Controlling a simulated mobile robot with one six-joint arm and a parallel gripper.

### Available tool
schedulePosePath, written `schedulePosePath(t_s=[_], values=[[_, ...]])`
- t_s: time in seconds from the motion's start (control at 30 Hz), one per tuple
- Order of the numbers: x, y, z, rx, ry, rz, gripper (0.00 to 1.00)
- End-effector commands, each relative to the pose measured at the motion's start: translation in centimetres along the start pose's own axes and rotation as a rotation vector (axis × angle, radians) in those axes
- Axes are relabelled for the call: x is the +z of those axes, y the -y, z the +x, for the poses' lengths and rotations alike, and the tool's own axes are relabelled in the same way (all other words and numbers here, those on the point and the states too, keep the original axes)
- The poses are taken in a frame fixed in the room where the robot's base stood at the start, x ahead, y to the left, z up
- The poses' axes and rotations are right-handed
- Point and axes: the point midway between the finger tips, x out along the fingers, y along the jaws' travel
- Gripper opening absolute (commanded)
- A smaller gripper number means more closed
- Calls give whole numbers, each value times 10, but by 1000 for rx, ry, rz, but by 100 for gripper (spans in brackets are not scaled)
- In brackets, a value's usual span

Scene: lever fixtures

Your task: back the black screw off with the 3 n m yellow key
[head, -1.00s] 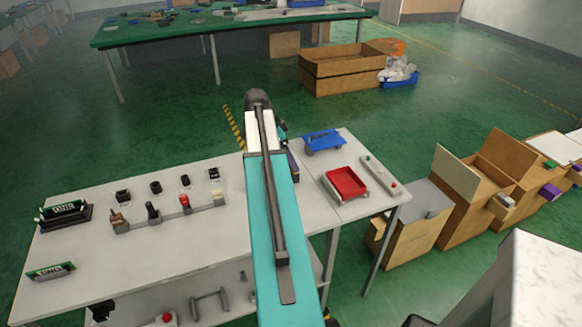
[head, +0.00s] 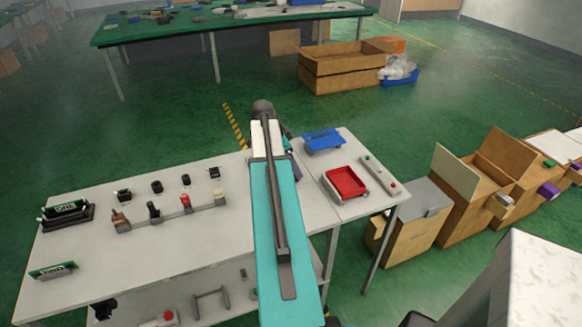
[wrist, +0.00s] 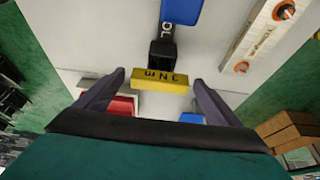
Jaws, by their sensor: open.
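In the wrist view a yellow key (wrist: 160,78) with dark lettering that reads like 3 NM sits at the end of a black body (wrist: 162,52). My gripper (wrist: 160,82) is open, with one finger on each side of the yellow key and visible gaps to it. In the head view my arm covers the gripper and the key. I cannot tell which part is the black screw; several small black fittings, such as one dark knob (head: 157,187), stand in a row on the bench.
The white bench (head: 150,255) carries a rack of handled pieces (head: 180,216), a red tray (head: 346,182), a blue piece (head: 323,140) and a pale strip (head: 379,174). Green-fronted blocks (head: 68,210) stand at the left. The front middle of the bench is clear.

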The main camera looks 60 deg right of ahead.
Motion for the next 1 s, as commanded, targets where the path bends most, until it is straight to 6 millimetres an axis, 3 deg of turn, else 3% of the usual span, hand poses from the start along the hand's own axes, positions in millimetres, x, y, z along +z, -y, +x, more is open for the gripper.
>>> schedulePosePath(t_s=[0.5,1.0], values=[[-1,0,40,1,0,1,88],[-1,0,42,0,0,1,88]])
